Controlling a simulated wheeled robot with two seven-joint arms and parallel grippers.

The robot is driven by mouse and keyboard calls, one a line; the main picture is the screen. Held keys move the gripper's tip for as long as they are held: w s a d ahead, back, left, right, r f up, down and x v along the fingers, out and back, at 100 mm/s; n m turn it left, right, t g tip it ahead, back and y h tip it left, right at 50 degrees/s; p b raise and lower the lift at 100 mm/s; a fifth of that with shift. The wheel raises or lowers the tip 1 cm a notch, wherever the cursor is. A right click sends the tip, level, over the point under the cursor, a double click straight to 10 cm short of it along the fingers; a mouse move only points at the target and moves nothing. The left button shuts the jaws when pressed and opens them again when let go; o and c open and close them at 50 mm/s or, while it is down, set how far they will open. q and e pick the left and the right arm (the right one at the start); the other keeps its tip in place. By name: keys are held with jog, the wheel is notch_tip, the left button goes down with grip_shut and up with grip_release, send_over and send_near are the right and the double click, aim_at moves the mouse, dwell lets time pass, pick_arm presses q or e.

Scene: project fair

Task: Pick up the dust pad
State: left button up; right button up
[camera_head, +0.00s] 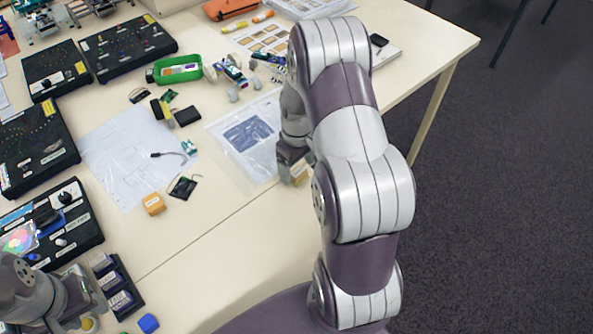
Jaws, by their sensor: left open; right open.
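No object is clearly recognisable as the dust pad. A small orange-yellow block (153,204) lies on the table below the white paper sheet. A small blue block (148,323) lies near the bottom edge. My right gripper (296,172) is open and points down at the table, right of the plastic sleeve. A small tan item (301,174) shows at its fingers, partly hidden; I cannot tell whether they touch. My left gripper (86,308) is open at the bottom left, beside a dark tray, with a small yellow item (88,324) just below it.
The table (225,235) is bare at front centre. Black circuit boards (124,46) line the left. A white paper sheet (125,150), a plastic sleeve (243,138), a green-framed item (178,69) and small electronics crowd the middle. Dark carpet (500,220) lies beyond the right edge.

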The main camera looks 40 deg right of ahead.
jog(key=shift+f, duration=0.75)
jog(key=shift+s+f, duration=0.1)
jog(key=shift+f, duration=0.2)
jog(key=shift+s, duration=0.1)
jog(key=shift+c, duration=1.2)
jog(key=c, duration=0.9)
pick_arm(q)
jog(key=shift+s+r, duration=0.2)
jog(key=shift+r, duration=0.1)
